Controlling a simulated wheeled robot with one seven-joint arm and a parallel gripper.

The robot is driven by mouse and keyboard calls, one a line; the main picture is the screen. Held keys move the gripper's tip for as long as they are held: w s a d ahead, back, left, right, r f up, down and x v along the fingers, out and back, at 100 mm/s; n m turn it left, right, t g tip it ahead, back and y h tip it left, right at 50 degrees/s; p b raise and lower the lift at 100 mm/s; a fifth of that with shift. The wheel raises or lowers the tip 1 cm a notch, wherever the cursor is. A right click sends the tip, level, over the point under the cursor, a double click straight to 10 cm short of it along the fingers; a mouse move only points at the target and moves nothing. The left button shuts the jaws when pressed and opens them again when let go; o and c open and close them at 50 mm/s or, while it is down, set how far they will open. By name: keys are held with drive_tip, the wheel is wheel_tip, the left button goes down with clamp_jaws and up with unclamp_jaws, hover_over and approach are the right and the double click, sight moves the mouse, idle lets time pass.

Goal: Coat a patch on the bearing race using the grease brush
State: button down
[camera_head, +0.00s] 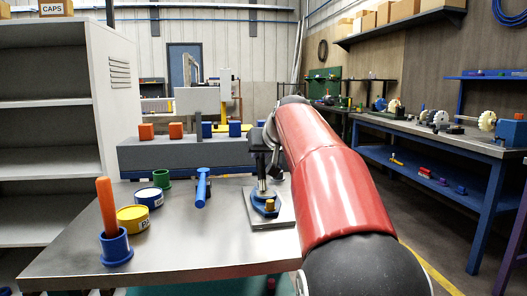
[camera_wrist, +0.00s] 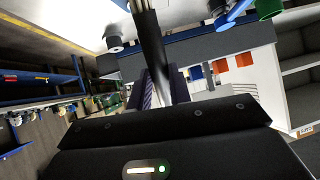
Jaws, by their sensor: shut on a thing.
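My gripper (camera_head: 261,166) points down over the right part of the metal table. In the wrist view my gripper (camera_wrist: 160,90) is shut on a slim dark shaft with a pale, streaked end, seemingly the grease brush (camera_wrist: 149,40). In the head view the brush (camera_head: 262,184) hangs upright with its lower end close above or at the blue bearing piece (camera_head: 262,206); I cannot tell whether they touch.
To the left stand a blue cup (camera_head: 116,250) with an orange handle (camera_head: 107,208), a yellow tin (camera_head: 133,219), a white-topped blue tin (camera_head: 149,197), a green cup (camera_head: 161,179) and a blue tool (camera_head: 202,188). Behind is the grey conveyor (camera_head: 180,155) with orange and blue blocks.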

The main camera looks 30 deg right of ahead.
drive_tip(key=shift+w+d+p, duration=0.2)
drive_tip(key=shift+w+p, duration=0.25)
drive_tip(key=shift+w, duration=0.1)
drive_tip(key=shift+w+d+p, duration=0.15)
drive_tip(key=shift+w+p, duration=0.25)
drive_tip(key=shift+w, duration=0.15)
drive_tip(key=shift+w+d+f, duration=0.1)
drive_tip(key=shift+w, duration=0.25)
drive_tip(key=shift+s+a+f+b, duration=0.2)
drive_tip(key=shift+s+b, duration=0.35)
drive_tip(key=shift+s, duration=0.15)
drive_tip(key=shift+s+a+b, duration=0.2)
drive_tip(key=shift+s+b, duration=0.15)
drive_tip(key=shift+s, duration=0.4)
drive_tip(key=shift+s+a+b, duration=0.25)
drive_tip(key=shift+s+b, duration=0.1)
drive_tip(key=shift+s, duration=0.45)
drive_tip(key=shift+s+a+b, duration=0.2)
drive_tip(key=shift+s+b, duration=0.15)
drive_tip(key=shift+s, duration=0.4)
drive_tip(key=shift+r, duration=0.15)
wheel_tip(320, 180, up, 6)
drive_tip(key=p, duration=0.5)
drive_tip(key=shift+r, duration=0.1)
